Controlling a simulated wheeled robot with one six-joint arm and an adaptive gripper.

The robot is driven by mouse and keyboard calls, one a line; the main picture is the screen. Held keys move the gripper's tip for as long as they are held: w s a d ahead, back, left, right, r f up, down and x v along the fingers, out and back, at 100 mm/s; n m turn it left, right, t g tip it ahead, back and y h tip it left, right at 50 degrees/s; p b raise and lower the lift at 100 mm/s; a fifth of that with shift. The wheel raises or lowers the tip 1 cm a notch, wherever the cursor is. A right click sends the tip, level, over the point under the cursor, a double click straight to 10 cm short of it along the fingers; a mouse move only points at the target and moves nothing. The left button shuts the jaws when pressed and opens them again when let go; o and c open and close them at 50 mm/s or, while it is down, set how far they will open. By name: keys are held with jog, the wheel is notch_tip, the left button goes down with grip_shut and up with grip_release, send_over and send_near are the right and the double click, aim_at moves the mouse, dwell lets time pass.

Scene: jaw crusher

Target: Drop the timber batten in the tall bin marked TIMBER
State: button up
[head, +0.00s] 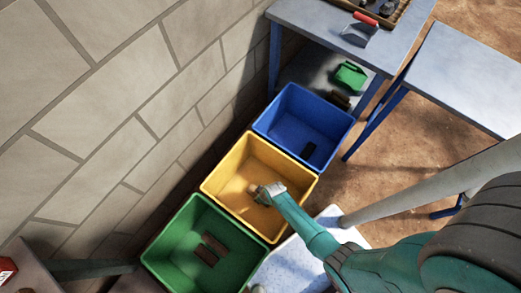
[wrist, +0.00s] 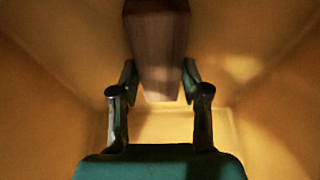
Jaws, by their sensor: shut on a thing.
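My gripper (head: 268,193) reaches into the mouth of the yellow bin (head: 237,149), the middle of three bins in a row. In the wrist view, my gripper (wrist: 160,82) is shut on a brown, wood-grained timber batten (wrist: 157,45), with one finger on each side. The batten's upper end runs out of the wrist view. Yellow walls surround the batten there. The head view hardly shows the batten. The green bin (head: 160,262) is nearer and the blue bin (head: 268,124) farther. No marking on any bin is readable, so I cannot tell which says TIMBER.
Two brown pieces (head: 210,248) lie in the green bin and a dark piece (head: 308,150) in the blue bin. A block wall (head: 130,120) runs along the left. A blue-framed table (head: 310,18) stands beyond the bins, another table (head: 470,75) at the right.

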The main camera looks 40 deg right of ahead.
jog(key=o, duration=1.2)
jog(key=shift+c, duration=0.2)
jog(key=shift+v, duration=3.85)
